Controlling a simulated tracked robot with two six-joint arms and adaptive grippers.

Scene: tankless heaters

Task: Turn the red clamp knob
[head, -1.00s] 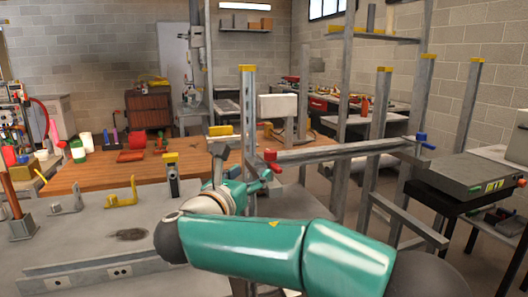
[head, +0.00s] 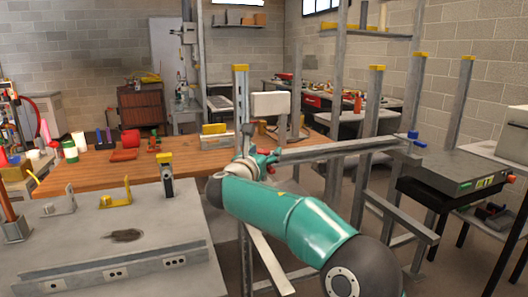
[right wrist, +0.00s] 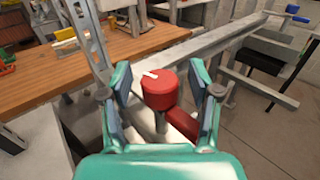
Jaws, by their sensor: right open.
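The red clamp knob (right wrist: 158,90) shows in the right wrist view as a round red cap with a white pointer mark on top. My right gripper (right wrist: 160,80) is open, with one finger on each side of the knob; gaps show between the fingers and the cap, and I see no contact. A second red part (right wrist: 181,123) sits just below the knob. In the head view, only a small red bit of the knob (head: 270,169) shows beside my right gripper (head: 262,161), near the left end of a metal rail. My left gripper is in neither view.
The metal rail (head: 340,148) runs right to a blue knob (head: 416,138). A steel post (head: 241,95) with a yellow cap stands close to my right gripper. A wooden bench (head: 110,168) lies behind, a grey table (head: 60,245) at left.

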